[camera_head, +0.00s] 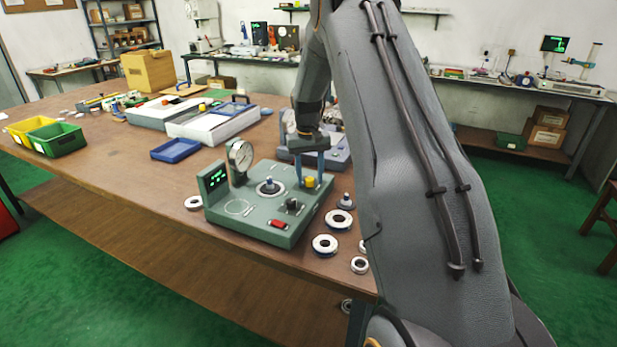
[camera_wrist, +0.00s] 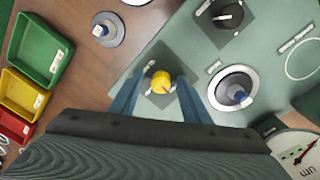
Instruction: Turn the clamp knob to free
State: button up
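A green test fixture (camera_head: 255,226) stands on the table. A yellow knob (camera_head: 310,182) sits on a dark square at its far right corner, and also shows in the wrist view (camera_wrist: 160,82). A black knob (camera_head: 292,204) lies nearer the front, also in the wrist view (camera_wrist: 229,15). The labels are too small to read, so I cannot tell which is the clamp knob. My gripper (camera_head: 311,176) points down at the yellow knob. Its blue fingers stand apart on either side of that knob, with small gaps visible in the wrist view (camera_wrist: 161,90).
The fixture carries a dial gauge (camera_head: 240,156), a display (camera_head: 212,177), a spindle (camera_head: 268,187) and a red switch (camera_head: 278,224). Bearing rings (camera_head: 325,245) lie along its right side. A blue tray (camera_head: 176,150) and green bin (camera_head: 56,139) stand farther left. The table's front left is clear.

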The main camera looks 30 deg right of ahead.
aim_at(308, 179)
jog(key=shift+w+r, duration=0.1)
jog(key=shift+r, duration=0.05)
jog(key=shift+r, duration=0.3)
jog(key=r+b, duration=0.2)
jog(key=r, duration=0.5)
jog(key=shift+a, duration=0.2)
jog(key=shift+a, duration=0.1)
jog(key=s+a+f+n, duration=0.1)
jog(key=s+a, duration=0.5)
jog(key=s, duration=0.5)
jog(key=s+a+f+n, duration=0.1)
jog(key=s+a, duration=0.6)
jog(key=s, duration=0.3)
jog(key=s+a+f+n, duration=0.1)
jog(key=s+a, duration=0.6)
jog(key=s, duration=0.4)
jog(key=shift+s+f+t, duration=0.3)
jog(key=shift+f+t, duration=0.05)
jog(key=shift+t, duration=0.05)
